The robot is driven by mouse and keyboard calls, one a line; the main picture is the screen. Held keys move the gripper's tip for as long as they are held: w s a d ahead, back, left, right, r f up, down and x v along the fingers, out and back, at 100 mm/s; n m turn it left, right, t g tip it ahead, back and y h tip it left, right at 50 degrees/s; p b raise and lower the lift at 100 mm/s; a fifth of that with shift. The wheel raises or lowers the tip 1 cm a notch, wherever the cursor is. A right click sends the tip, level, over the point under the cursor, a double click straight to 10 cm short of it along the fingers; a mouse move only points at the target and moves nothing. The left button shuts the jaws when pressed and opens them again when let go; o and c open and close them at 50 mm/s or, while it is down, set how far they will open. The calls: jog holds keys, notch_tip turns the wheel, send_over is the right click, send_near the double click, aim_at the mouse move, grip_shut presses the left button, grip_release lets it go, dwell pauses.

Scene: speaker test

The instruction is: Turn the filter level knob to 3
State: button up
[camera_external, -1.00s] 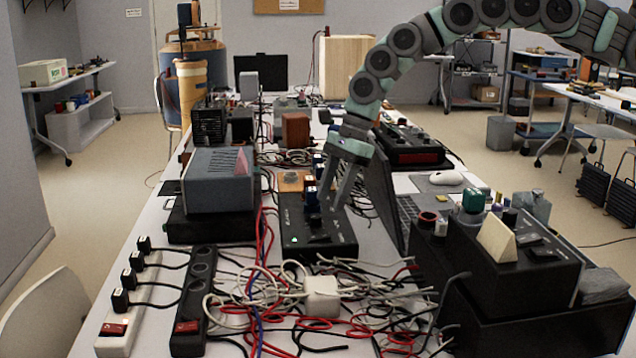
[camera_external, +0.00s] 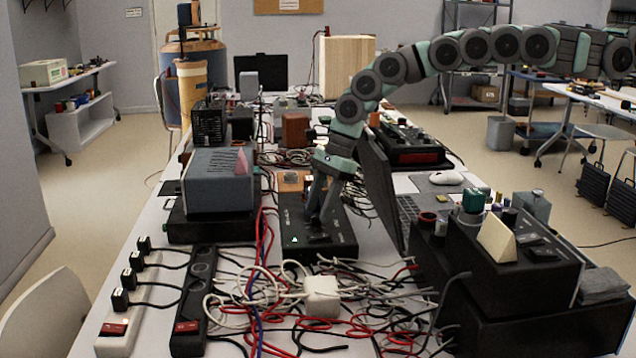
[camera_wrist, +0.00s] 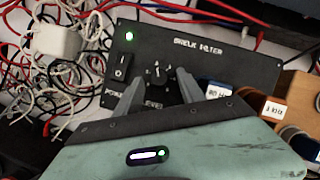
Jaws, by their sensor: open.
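The filter box (camera_external: 342,247) is a flat black panel on the table, with a lit green light at its near end. In the wrist view, the filter box (camera_wrist: 215,62) carries white lettering, a power switch (camera_wrist: 121,67) and a small dark level knob (camera_wrist: 158,71) with white marks around it. The knob's pointer setting is too small to read. My gripper (camera_external: 317,218) points down over the box. In the wrist view, my gripper (camera_wrist: 160,82) is open, with one finger on each side of the knob. I cannot tell whether the fingers touch it.
Tangled cables and a white block (camera_external: 321,296) lie in front of the box. A laptop (camera_external: 385,200) stands close on its right, and a grey-blue device (camera_external: 218,180) on its left. An orange block with labelled plugs (camera_wrist: 285,108) sits beside the box in the wrist view.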

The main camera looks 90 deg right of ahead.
jog(key=shift+w+a+f, duration=0.2)
jog(key=shift+f, duration=0.35)
grip_shut()
dwell(0.5)
